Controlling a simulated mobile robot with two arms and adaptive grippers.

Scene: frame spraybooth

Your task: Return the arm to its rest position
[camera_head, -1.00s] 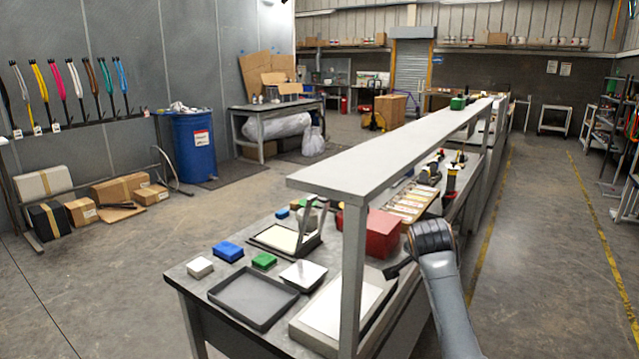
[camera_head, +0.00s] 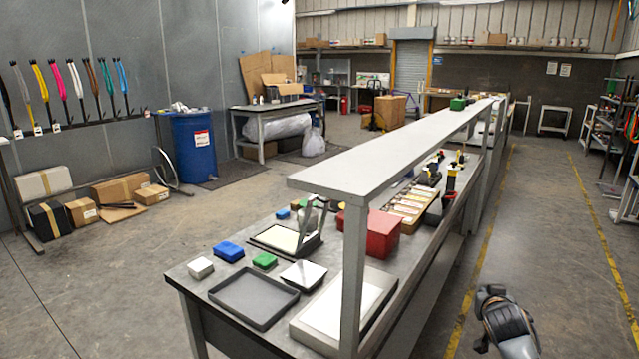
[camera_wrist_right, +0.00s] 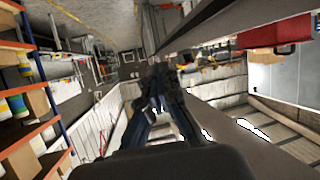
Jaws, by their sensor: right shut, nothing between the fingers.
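My right arm (camera_head: 508,325) shows at the lower right of the head view, over the floor and to the right of the bench, clear of it. My right gripper (camera_wrist_right: 158,85) is dark in the middle of the right wrist view. Its fingers are shut with nothing between them. In the head view the fingers cannot be made out. My left gripper is in neither view.
The long grey bench (camera_head: 228,325) with its raised shelf (camera_head: 400,155) stands left of my arm. A red box (camera_head: 384,235), a dark tray (camera_head: 252,320) and a blue block (camera_head: 228,251) are on it. The floor (camera_head: 545,240) on the right is mostly clear.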

